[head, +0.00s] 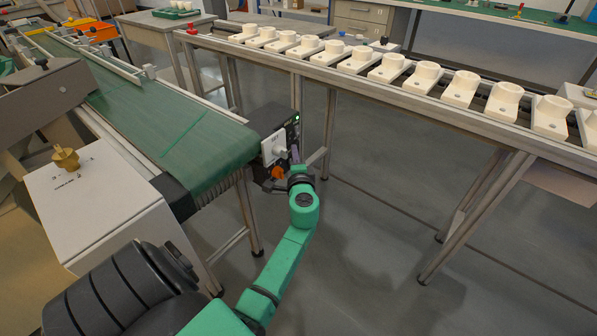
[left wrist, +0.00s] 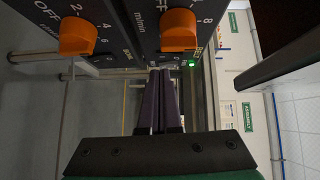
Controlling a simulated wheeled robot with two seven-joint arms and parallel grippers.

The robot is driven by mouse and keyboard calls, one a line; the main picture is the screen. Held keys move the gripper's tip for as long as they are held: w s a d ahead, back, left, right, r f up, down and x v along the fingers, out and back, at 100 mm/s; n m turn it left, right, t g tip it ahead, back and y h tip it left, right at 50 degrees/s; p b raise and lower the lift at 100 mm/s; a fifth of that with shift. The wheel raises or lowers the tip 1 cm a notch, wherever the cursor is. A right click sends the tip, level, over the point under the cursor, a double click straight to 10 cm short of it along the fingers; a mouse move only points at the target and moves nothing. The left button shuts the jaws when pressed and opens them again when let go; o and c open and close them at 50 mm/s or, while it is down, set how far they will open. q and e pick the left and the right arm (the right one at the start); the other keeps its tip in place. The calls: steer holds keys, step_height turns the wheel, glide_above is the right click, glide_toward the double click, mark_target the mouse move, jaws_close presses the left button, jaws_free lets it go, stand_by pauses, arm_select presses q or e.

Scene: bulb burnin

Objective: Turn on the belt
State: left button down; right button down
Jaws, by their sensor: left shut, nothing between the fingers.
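The green belt (head: 165,120) runs from the far left toward me. A dark control box (head: 286,126) with a small lit green lamp (head: 297,117) is at its near end. My left gripper (head: 295,155) is at the box's face, shut and empty. In the left wrist view the closed fingers (left wrist: 159,72) are close to the panel, beside the lit green lamp (left wrist: 190,63); contact cannot be told. Two orange knobs show there: one (left wrist: 77,36) with an OFF scale, one (left wrist: 178,30) marked m/min. My right gripper is not in view.
A rail table (head: 400,95) with a row of white holders (head: 425,74) stands to the right. A white box (head: 95,205) with a brass-coloured knob (head: 66,158) stands left of the belt's end. Grey floor (head: 370,220) is clear right of my arm.

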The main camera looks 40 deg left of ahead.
arm_select(q)
steer(key=v, duration=1)
steer(key=shift+s, duration=0.15)
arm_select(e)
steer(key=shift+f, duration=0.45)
arm_select(q)
steer(key=shift+d, duration=0.15)
